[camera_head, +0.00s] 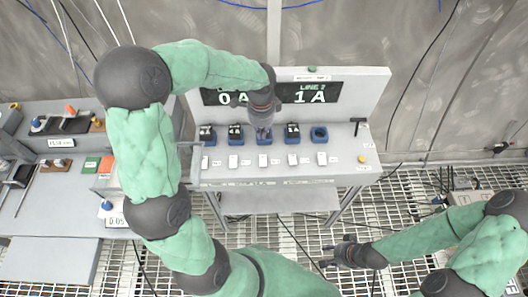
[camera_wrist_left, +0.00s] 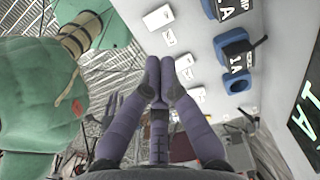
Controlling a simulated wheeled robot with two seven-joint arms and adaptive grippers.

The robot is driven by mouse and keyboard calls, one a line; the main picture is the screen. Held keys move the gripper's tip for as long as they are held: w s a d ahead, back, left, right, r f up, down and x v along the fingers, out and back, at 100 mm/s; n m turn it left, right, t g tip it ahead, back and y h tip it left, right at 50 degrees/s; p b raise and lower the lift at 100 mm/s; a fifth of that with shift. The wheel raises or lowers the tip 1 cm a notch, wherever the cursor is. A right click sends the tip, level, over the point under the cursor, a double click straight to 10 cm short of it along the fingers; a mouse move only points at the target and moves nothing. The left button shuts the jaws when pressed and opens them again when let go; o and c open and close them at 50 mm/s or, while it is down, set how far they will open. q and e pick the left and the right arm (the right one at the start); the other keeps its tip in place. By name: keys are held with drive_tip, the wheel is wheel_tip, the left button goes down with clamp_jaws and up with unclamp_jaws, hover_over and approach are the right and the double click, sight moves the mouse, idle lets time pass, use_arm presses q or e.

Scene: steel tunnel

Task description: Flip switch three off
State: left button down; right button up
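A row of several white switches stands along the front of the grey panel desk. The middle one, third from either end, is switch three (camera_head: 263,160); its lever position is too small to tell. My left gripper (camera_head: 263,131) reaches down over the middle of the desk, in front of the middle blue block. In the left wrist view its fingertips (camera_wrist_left: 160,76) are together, with nothing visible between them, close beside the white switches (camera_wrist_left: 184,61). I cannot tell whether they touch one. My right gripper (camera_head: 336,252) is low at the right, away from the desk, its fingers apart and empty.
Blue blocks (camera_head: 292,131), some with black "1 A" plugs, stand behind the switches. Upright displays behind read "0 A" and, for line 2, "1 A" (camera_head: 310,94). A yellow button (camera_head: 362,159) sits at the right. Another bench (camera_head: 40,205) with tools stands left.

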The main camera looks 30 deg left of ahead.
sight(262, 159)
use_arm(q)
drive_tip(key=shift+f, duration=0.1)
wheel_tip(262, 159, down, 14)
drive_tip(key=b, duration=0.3)
idle(0.5)
